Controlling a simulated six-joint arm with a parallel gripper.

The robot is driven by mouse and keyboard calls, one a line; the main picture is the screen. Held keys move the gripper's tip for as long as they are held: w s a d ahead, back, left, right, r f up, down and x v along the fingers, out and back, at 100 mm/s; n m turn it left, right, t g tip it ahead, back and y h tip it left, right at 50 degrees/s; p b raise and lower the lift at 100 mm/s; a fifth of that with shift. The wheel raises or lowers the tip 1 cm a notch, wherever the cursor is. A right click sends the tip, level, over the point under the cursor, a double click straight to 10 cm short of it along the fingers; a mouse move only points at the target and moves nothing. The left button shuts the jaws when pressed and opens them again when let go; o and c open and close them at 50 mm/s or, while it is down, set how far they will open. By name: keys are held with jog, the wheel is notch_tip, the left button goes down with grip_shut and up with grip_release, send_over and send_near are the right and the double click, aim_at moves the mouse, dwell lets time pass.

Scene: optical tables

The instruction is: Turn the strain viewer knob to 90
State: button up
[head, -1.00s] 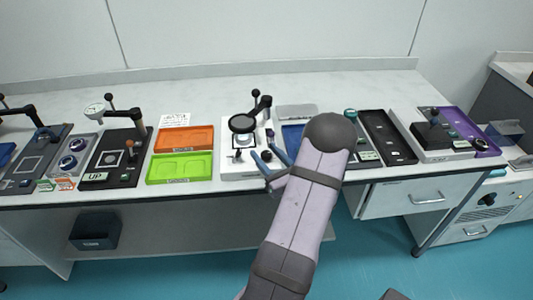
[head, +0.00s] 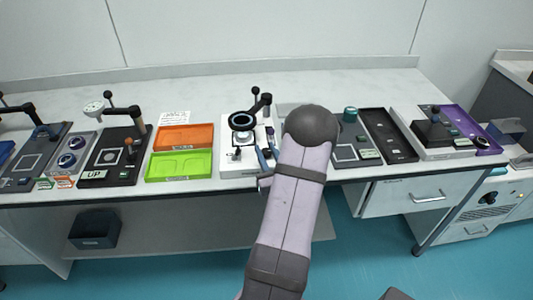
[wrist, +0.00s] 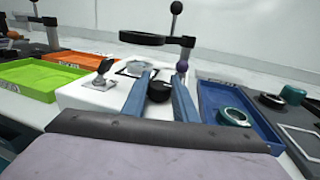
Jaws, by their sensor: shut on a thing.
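The strain viewer (head: 231,172) is a white box near the table's front edge, with a black ring (head: 241,121) on a post above it. It also shows in the wrist view (wrist: 84,97), with the ring (wrist: 141,39) over a pale plate. My gripper (wrist: 160,88) has its blue fingers on either side of a round black knob (wrist: 160,91) on the box, and is shut on it. In the head view my gripper (head: 268,156) is at the right part of the box, partly hidden by my arm. No scale or number is readable at the knob.
Green (head: 179,166) and orange (head: 183,138) trays lie to the left. A blue tray (wrist: 226,96) with a teal ring (wrist: 233,117) stands close on the right. A small lever part (wrist: 100,76) stands on the box, left of my fingers.

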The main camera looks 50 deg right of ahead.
aim_at(267, 155)
jog(key=shift+r+m+h, duration=0.1)
jog(key=shift+m+h, duration=0.2)
jog(key=shift+h, duration=0.1)
jog(key=o, duration=1.1)
jog(key=shift+c, duration=0.2)
jog(key=shift+s+a, duration=0.1)
jog(key=shift+s, duration=0.05)
jog(key=shift+s+a, duration=0.15)
jog(key=shift+s, duration=0.1)
jog(key=shift+v, duration=3.25)
jog(key=shift+w+r, duration=0.1)
